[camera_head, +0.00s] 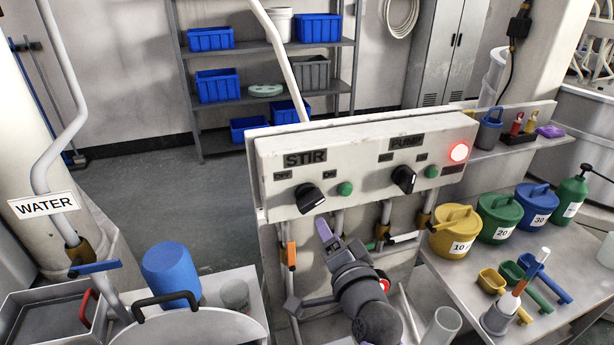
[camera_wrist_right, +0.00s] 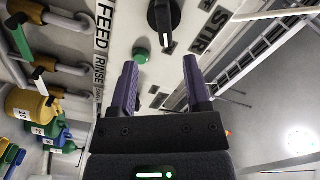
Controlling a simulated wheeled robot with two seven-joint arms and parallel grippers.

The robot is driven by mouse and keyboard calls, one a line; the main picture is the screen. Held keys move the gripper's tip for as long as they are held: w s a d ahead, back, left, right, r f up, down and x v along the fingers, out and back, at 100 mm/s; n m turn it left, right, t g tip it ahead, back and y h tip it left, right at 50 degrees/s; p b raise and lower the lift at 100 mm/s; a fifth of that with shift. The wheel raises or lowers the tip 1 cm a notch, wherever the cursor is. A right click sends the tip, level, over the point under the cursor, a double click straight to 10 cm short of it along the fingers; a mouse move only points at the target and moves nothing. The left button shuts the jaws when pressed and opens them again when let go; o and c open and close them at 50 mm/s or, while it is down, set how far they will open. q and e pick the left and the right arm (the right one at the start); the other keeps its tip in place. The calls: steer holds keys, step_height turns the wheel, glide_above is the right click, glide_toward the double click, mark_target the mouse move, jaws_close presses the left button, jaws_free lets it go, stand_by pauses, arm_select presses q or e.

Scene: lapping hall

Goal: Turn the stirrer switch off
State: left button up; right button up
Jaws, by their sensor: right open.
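The stirrer switch (camera_head: 308,197) is a black rotary knob under the STIR label on the left half of a white control box (camera_head: 370,150). Its pale pointer line slants to the lower right. It also shows in the right wrist view (camera_wrist_right: 164,20), beyond the fingertips. My right gripper (camera_head: 328,232) is just below and right of the knob, apart from it. Its purple fingers are spread with nothing between them, as the right wrist view (camera_wrist_right: 160,72) shows. My left gripper is not in view.
A green button (camera_head: 345,188) sits right of the stirrer knob. The PUMP knob (camera_head: 404,179) and a glowing red lamp (camera_head: 459,152) are farther right. Pipes and valve handles (camera_head: 291,256) stand below the box. Colored cans (camera_head: 455,233) stand on the right bench.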

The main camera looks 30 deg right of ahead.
mark_target(312, 207)
steer(key=x, duration=0.9)
steer(key=shift+w+a+r, duration=0.15)
steer(key=shift+w, duration=0.15)
jaws_close()
